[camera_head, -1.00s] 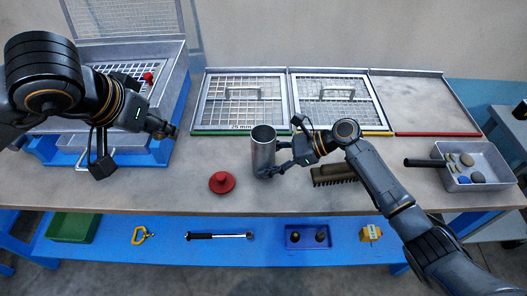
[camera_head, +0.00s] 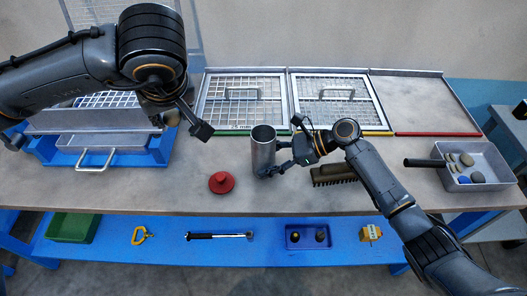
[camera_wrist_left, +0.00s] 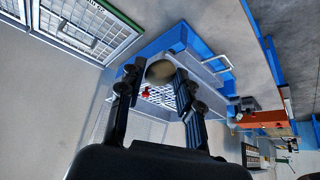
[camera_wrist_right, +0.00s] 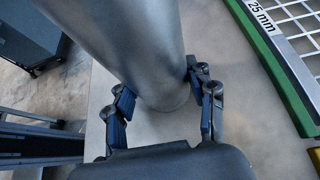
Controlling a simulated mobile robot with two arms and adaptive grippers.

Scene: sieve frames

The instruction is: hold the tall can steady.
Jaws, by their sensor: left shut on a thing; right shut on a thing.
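The tall can (camera_head: 263,150) is a grey metal cylinder with an open top, upright on the table. My right gripper (camera_head: 280,166) is shut on its lower part from the right; in the right wrist view the can (camera_wrist_right: 135,45) stands between the fingers (camera_wrist_right: 163,100). My left gripper (camera_wrist_left: 157,78) is raised at the left, before the blue-framed sieve unit and apart from the can. It is shut on a rounded brownish stone-like object (camera_wrist_left: 160,70). In the head view my left arm partly hides that gripper.
A red knobbed disc (camera_head: 221,183) lies left of the can, a brown brush (camera_head: 335,174) right of it. Framed sieves (camera_head: 240,103) lie behind. A grey tray (camera_head: 478,182) of stones is at the right. The blue lower shelf (camera_head: 150,253) holds several items.

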